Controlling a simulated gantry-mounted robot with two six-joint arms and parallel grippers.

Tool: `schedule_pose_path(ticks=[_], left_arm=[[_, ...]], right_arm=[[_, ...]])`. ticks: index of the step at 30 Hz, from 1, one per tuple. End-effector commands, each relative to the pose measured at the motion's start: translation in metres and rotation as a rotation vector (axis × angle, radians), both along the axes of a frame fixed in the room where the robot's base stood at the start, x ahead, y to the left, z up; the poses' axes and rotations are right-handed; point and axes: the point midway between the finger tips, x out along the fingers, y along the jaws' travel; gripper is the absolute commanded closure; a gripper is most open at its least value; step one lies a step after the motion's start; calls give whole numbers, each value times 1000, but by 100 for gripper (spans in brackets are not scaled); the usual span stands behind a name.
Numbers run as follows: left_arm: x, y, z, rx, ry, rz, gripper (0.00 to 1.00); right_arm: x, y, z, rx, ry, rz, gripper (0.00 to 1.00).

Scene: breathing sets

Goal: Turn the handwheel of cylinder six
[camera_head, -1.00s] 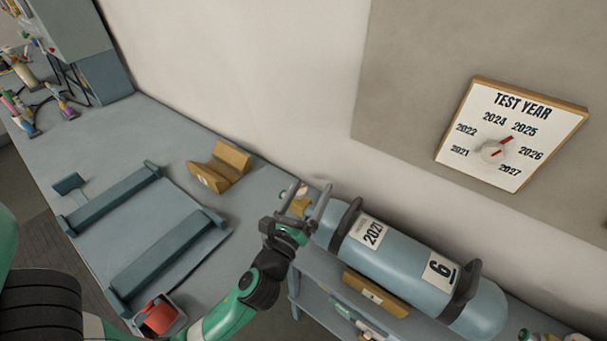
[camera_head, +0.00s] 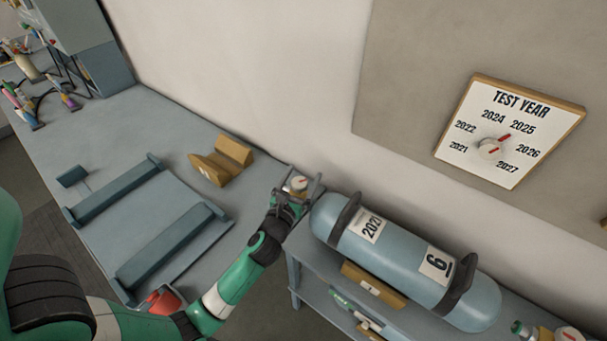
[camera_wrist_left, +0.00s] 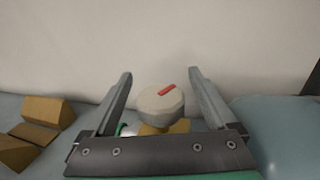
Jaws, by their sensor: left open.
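Cylinder six (camera_head: 406,268) is a light blue tank lying on its side, with labels "2021" and "6" and two dark bands. The handwheel (camera_head: 298,183) is a pale round knob with a red mark, at the cylinder's left end. My left gripper (camera_head: 303,184) is open with its fingers on either side of the handwheel. In the left wrist view the handwheel (camera_wrist_left: 161,103) shows between the two open fingers (camera_wrist_left: 162,75), with a gap visible on each side. Brass-coloured and green parts show below it. My right gripper is not in view.
A test year dial board (camera_head: 510,130) hangs on the wall. A wooden V-block (camera_head: 221,160) and a blue-grey cradle (camera_head: 170,250) stand on the bench to the left. A red item (camera_head: 163,299) lies near its front edge. A wooden block (camera_head: 373,284) sits against the cylinder.

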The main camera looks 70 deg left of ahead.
Motion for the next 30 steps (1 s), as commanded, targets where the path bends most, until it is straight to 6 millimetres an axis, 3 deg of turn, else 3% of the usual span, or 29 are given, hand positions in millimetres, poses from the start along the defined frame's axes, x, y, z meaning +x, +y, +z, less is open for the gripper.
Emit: schedule_pose_path(ticks=[11,25,30], left_arm=[[7,7,0,0,0,0,12],[7,7,0,-1,-1,0,95],[7,7,2,1,1,-7,95]], right_arm=[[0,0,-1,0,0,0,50],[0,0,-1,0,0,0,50],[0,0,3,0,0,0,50]])
